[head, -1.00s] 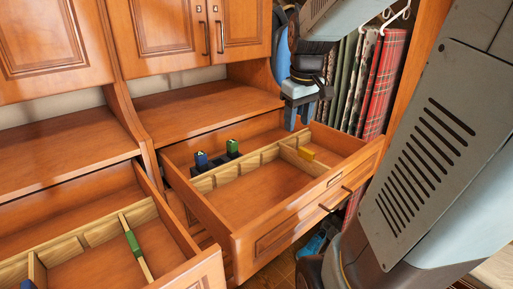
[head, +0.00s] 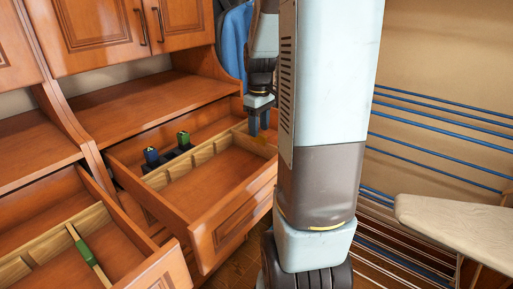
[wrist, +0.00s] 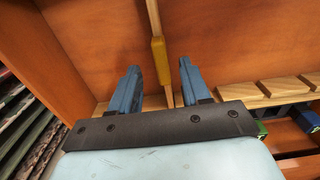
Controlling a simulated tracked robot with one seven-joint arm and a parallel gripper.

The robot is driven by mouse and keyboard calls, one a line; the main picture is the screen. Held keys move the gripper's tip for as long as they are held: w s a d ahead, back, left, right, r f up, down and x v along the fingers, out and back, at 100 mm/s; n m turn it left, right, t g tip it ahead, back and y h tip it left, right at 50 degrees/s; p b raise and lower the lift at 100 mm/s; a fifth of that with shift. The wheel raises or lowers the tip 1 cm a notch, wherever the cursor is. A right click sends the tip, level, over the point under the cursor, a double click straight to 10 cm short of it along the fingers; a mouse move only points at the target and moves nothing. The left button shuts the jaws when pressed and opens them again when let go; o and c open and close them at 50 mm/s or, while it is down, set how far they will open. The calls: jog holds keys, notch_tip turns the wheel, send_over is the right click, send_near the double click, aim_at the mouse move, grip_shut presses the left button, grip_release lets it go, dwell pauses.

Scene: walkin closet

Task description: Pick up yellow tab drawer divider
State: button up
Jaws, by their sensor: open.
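The yellow tab drawer divider (wrist: 160,62) is a thin wooden slat with a yellow tab. It stands in the open right drawer (head: 215,212). In the wrist view its tab lies between the two fingers of my gripper (wrist: 158,68), with a visible gap on each side. My gripper is open and holds nothing. In the head view my gripper (head: 258,124) is low over the drawer's far right part. The divider is mostly hidden there by my gripper and arm.
A notched wooden rail (head: 205,155) crosses the drawer. Dark holders with a blue tab (head: 151,155) and a green tab (head: 183,138) stand behind it. The left drawer (head: 130,265) is open and holds a green-tab divider (head: 84,250). An ironing board (head: 455,220) stands at right.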

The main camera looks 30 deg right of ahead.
aim_at(259, 140)
jog(key=shift+s+a+f, duration=0.1)
jog(key=shift+a+f, duration=0.05)
jog(key=shift+f, duration=3.5)
grip_shut()
